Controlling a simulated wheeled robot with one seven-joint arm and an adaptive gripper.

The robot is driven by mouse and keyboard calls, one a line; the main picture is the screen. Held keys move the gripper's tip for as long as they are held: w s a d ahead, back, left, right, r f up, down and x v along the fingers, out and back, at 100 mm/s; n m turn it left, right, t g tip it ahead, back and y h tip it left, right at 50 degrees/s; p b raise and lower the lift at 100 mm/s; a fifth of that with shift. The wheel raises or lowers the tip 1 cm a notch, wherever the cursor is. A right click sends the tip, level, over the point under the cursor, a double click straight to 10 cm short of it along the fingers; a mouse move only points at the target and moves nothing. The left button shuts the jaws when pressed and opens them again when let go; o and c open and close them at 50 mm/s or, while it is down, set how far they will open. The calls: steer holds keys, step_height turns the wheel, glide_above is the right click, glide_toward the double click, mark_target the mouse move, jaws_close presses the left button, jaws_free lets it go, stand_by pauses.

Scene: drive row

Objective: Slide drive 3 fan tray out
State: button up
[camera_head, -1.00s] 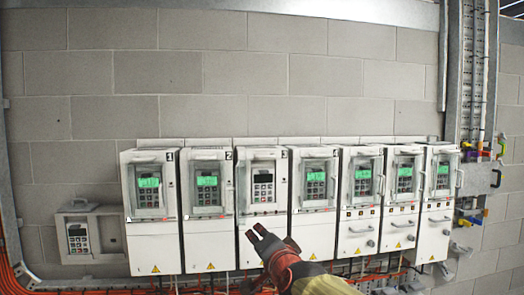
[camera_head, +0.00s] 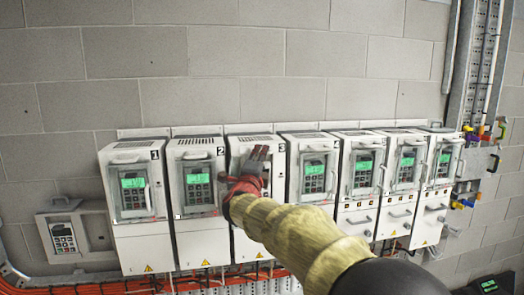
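Drive 3 (camera_head: 246,250) is the third white cabinet from the left in a row on a block wall. Its number 3 shows at the upper right of its front. Its slotted top (camera_head: 249,129) is visible and looks flush; I cannot pick out the fan tray as a separate part. My gripper (camera_head: 259,152) is in front of the upper part of drive 3, fingers pointing up.
Drive 2 (camera_head: 205,235) and drive 4 (camera_head: 308,220) stand close on either side. Drive 1 (camera_head: 143,240) and more drives flank them. A small keypad box (camera_head: 62,238) hangs at the left. Orange cables (camera_head: 110,288) run below. The wall above is clear.

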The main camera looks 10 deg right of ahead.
steer(key=shift+x, duration=0.9)
steer(key=shift+s+r, duration=0.1)
steer(key=shift+r, duration=0.05)
steer(key=shift+c, duration=1.4)
steer(key=c, duration=0.4)
jaws_close()
